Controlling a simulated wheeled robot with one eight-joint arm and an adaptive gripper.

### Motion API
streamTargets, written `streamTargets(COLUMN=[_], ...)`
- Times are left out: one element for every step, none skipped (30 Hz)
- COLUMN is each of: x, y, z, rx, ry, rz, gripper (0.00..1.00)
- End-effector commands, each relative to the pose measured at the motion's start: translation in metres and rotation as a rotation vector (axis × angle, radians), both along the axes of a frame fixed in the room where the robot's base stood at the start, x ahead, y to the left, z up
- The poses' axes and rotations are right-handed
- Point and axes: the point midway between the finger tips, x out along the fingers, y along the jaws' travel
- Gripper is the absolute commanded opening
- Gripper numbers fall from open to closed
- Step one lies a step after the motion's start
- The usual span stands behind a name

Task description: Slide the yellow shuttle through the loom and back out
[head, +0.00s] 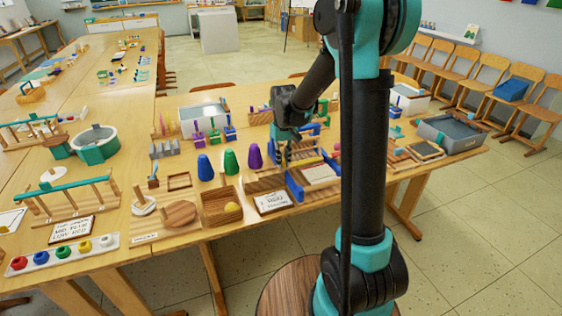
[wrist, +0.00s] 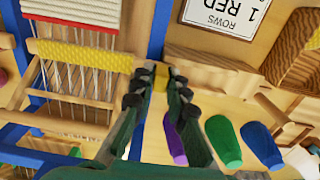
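The loom (head: 296,186) has a blue frame and stands near the table's front edge, partly behind my arm. In the wrist view the loom (wrist: 22,60) fills the left side, with pale warp threads, a red and white woven part and a textured yellow band (wrist: 80,54) across the threads. My gripper (head: 287,150) is low over the loom's left side, pointing down. The rest of the shuttle is hidden or unclear.
A sign (head: 272,202) reading "ROWS 1 RED" in the wrist view lies beside the loom. Purple (head: 254,156), green (head: 230,164) and blue (head: 204,166) cones stand left of it.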

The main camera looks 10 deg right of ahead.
Motion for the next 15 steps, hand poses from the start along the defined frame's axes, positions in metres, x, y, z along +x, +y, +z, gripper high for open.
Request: streamTargets(x=[0.0021, 0.0021, 0.0020, 0.0019, 0.0018, 0.0016, 0.0015, 0.0015, 0.0013, 0.0012, 0.0011, 0.0010, 0.0010, 0.0010, 0.0009], y=[-0.0041, -0.0041, -0.0039, -0.0037, -0.0034, -0.0032, -0.0030, -0.0029, -0.0026, -0.0026, -0.0025, -0.0023, -0.0022, -0.0022, -0.0021], z=[0.0004, 0.0004, 0.0004, 0.0003, 0.0003, 0.0003, 0.0003, 0.0002, 0.0002, 0.0002, 0.0002, 0.0002, 0.0004, 0.0010, 0.0025], rx=[-0.007, -0.007, -0.007, -0.006, -0.006, -0.006, -0.005, -0.005, -0.005, -0.005, -0.005, -0.005, -0.005, -0.005, -0.005], ry=[-0.004, -0.004, -0.004, -0.004, -0.003, -0.003, -0.003, -0.003, -0.003, -0.002, -0.002, -0.002, -0.002, -0.002, -0.002], rz=[-0.005, -0.005, -0.005, -0.005, -0.004, -0.004, -0.004, -0.004, -0.003, -0.003, -0.003, -0.003, -0.003, -0.003, -0.003], gripper=[0.19, 0.23, 0.28, 0.32, 0.34, 0.34, 0.34, 0.34, 0.34, 0.34, 0.34, 0.34, 0.34, 0.34, 0.34])
